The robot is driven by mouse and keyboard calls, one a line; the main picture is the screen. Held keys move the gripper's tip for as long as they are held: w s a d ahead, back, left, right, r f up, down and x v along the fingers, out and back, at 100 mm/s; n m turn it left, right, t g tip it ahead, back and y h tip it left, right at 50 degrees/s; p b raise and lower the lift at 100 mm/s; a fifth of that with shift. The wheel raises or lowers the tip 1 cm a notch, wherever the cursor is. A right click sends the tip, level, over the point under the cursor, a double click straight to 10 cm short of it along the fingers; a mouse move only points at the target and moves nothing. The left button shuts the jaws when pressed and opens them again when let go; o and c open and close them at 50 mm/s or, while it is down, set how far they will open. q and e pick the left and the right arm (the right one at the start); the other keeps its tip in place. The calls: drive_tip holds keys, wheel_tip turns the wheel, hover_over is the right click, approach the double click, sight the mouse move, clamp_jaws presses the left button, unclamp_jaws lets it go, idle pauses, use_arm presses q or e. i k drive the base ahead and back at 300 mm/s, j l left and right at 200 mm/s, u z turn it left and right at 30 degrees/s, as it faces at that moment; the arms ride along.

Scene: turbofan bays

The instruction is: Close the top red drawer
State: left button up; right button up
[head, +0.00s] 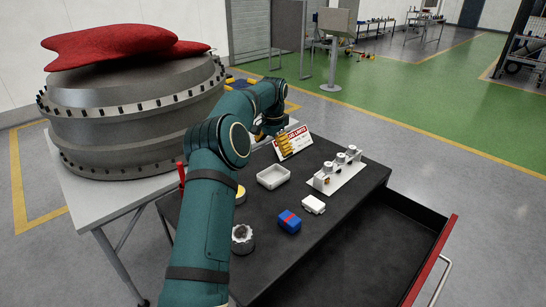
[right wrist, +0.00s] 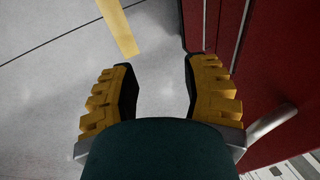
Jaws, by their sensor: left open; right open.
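The top red drawer stands pulled far out from the dark-topped cabinet in the head view. Its red front (head: 437,262) has a pale bar handle (head: 442,281), and its dark inside looks empty. In the right wrist view my right gripper (right wrist: 157,92) is open, with nothing between its yellow fingers. A red panel (right wrist: 285,60) and a metal bar handle (right wrist: 272,124) are to its right; I cannot tell whether a finger touches them. My left gripper (head: 284,145) is at the back of the cabinet top, by the sign, partly hidden by its arm; it is open.
The cabinet top (head: 268,263) holds a white tray (head: 273,177), a blue-red box (head: 289,222), a white box (head: 313,204), a rack (head: 337,171) and a sign (head: 293,143). A large turbofan casing (head: 130,120) stands at left. The floor right of the drawer is clear.

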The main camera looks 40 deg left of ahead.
sight(357, 256)
drive_tip(key=k, duration=1.5)
